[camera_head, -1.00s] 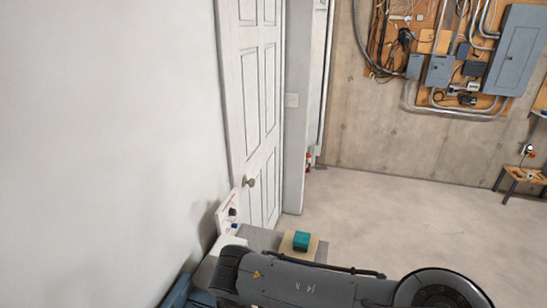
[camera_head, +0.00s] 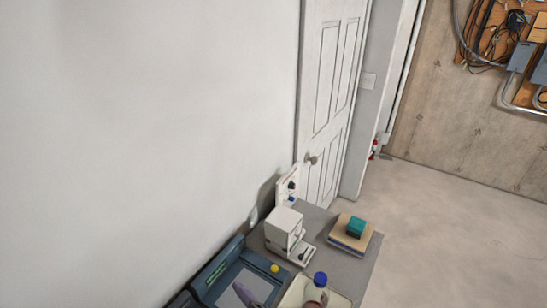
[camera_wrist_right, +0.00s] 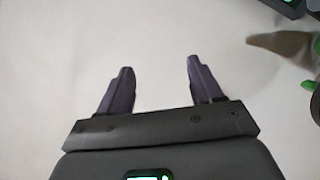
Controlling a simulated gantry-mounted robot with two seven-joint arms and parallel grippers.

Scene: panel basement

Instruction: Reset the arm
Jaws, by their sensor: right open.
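My right gripper (camera_wrist_right: 158,70) shows in the right wrist view. Its two dark purple fingers are apart, with nothing between them. A plain pale surface fills most of the view beyond them. In the head view I see no part of either arm that I can be sure of. My left gripper is in neither view.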

